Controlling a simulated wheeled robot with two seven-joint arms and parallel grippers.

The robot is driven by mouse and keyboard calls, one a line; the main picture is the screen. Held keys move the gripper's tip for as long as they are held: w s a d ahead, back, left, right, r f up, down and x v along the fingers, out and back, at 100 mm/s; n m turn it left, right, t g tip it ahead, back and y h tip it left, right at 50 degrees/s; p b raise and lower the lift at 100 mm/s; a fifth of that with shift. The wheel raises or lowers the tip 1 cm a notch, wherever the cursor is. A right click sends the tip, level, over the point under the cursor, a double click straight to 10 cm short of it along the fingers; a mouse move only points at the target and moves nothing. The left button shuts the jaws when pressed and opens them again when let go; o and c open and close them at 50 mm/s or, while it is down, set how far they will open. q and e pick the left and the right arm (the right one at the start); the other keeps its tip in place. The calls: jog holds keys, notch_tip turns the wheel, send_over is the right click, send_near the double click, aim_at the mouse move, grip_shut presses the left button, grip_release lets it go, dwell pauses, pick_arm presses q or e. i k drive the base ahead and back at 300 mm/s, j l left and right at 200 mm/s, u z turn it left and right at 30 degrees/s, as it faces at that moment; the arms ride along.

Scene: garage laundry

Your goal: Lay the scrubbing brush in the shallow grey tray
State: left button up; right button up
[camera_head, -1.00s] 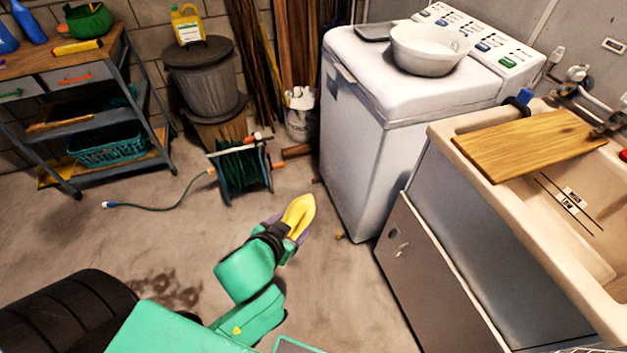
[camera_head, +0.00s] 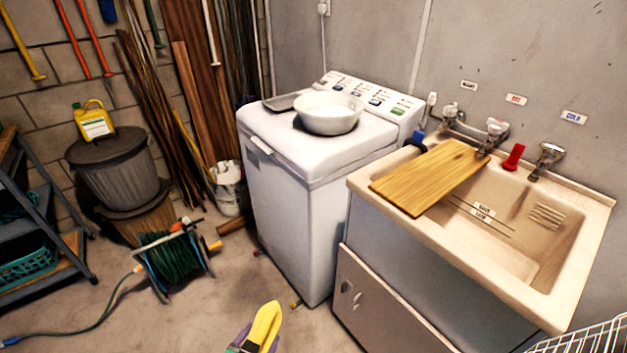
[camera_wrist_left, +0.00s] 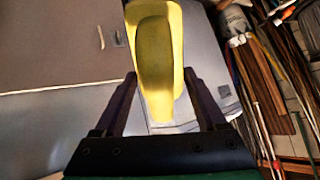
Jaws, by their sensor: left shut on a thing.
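The yellow scrubbing brush (camera_head: 264,322) is held by my left gripper (camera_head: 247,347) at the bottom of the head view. In the left wrist view the brush (camera_wrist_left: 155,45) stands between the two dark fingers, which close on it from both sides. It is in front of the washing machine, below its top. The shallow grey tray (camera_head: 283,102) lies flat on the back left of the washing machine top, behind and left of a white bowl that partly hides it. My right gripper is out of view.
The white bowl (camera_head: 328,113) stands on the washing machine (camera_head: 290,190). To the right is a sink (camera_head: 540,300) with a wooden board (camera_head: 432,178) across it. A hose reel (camera_head: 176,260) and a lidded bin (camera_head: 112,170) stand at left. Open floor lies left of my gripper.

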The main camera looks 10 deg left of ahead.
aim_at(287, 104)
jog(key=i+j+z, duration=0.1)
jog(key=j+z, duration=1.35)
jog(key=i+l, duration=0.05)
